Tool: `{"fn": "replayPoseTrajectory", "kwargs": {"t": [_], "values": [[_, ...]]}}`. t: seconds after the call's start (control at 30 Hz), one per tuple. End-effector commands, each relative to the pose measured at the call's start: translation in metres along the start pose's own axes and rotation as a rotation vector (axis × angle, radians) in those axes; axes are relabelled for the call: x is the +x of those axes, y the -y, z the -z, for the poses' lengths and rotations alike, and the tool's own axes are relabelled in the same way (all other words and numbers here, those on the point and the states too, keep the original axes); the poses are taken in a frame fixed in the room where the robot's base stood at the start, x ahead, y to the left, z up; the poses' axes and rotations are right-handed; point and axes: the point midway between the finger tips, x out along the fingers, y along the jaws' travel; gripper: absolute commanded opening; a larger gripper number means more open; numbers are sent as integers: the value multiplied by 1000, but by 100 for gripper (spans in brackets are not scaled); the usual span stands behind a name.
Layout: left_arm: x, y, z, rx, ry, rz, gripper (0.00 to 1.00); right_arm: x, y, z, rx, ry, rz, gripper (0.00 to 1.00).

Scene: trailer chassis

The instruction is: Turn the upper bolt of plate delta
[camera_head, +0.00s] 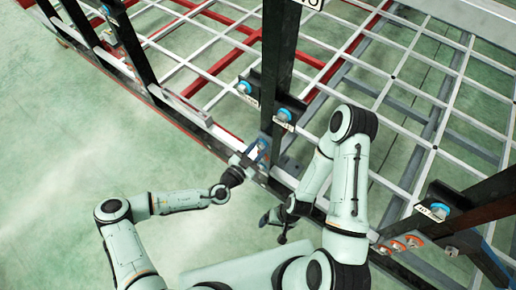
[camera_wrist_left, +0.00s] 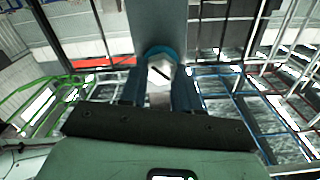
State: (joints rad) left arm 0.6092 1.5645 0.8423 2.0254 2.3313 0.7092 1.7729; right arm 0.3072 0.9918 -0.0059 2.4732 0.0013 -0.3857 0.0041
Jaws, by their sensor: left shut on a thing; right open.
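My left gripper (camera_head: 258,152) is at the foot of a dark upright post in the head view. In the left wrist view its two dark-blue fingers (camera_wrist_left: 159,88) are shut on a hex bolt (camera_wrist_left: 158,70) with a blue ring behind it, set in a grey plate (camera_wrist_left: 158,22). In the head view this bolt is hidden by the gripper. Above it, a blue-ringed bolt (camera_head: 283,115) sits on a dark bracket with a small white label. I cannot read which plate is delta. My right gripper (camera_head: 278,226) is open and empty, below and right of the left one.
Other blue-ringed bolts are on a bracket (camera_head: 245,87) left of the post and a labelled bracket (camera_head: 440,210) at the right. Orange round parts (camera_head: 407,243) line the right front rail. The chassis grid (camera_head: 400,130) spreads behind. Green floor (camera_head: 80,150) is clear at the left.

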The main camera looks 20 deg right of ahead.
Motion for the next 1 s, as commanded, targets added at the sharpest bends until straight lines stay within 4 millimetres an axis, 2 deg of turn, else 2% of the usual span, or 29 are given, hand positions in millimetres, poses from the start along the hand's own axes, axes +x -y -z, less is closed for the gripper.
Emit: {"fn": "replayPoseTrajectory", "kwargs": {"t": [0.3, 0.73, 0.77, 0.8, 0.83, 1.0], "values": [[2, 2, 4, -79, -7, 4, 1, 0, 0, 1, 0, -1, 0, 87], [2, 3, 4, -85, -8, 4, 1, 0, 0, 1, 0, -1, 0, 87], [2, 2, 4, -84, -8, 4, 38, 0, 0, 1, 0, -1, 0, 87], [2, 2, 4, -84, -7, 3, 51, 0, 0, 1, 0, -1, 0, 87], [2, 2, 3, -84, -7, 3, 57, 0, 0, 1, 0, -1, 0, 87], [1, 2, 2, -85, -4, 2, 57, 0, 0, 0, 0, -1, 0, 87]]}}
